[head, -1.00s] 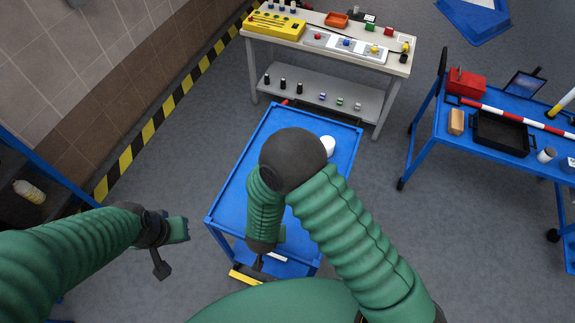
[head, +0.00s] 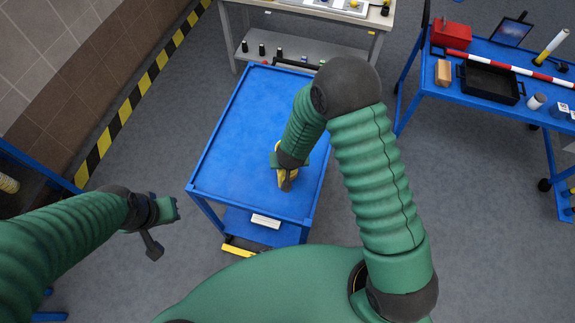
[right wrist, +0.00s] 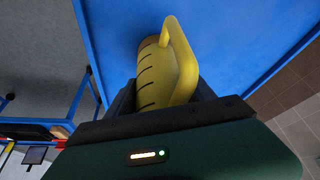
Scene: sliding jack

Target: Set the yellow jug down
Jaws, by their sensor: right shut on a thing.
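The yellow jug (right wrist: 155,78) is between the fingers of my right gripper (right wrist: 165,98) in the right wrist view. Its handle and dark level marks show. In the head view my right gripper (head: 290,165) holds the jug (head: 286,180) over the front right part of the blue trolley's top (head: 245,125). The gripper hides much of the jug there. I cannot tell whether its base touches the trolley. My left gripper (head: 170,210) hangs left of the trolley, away from the jug; its fingers are too small to read.
The trolley top has a raised rim and is clear on its left and middle; my right arm covers part of its right side. A grey workbench (head: 290,50) stands behind. A blue table (head: 480,55) at right holds a red box (head: 451,34) and a black tray (head: 490,82).

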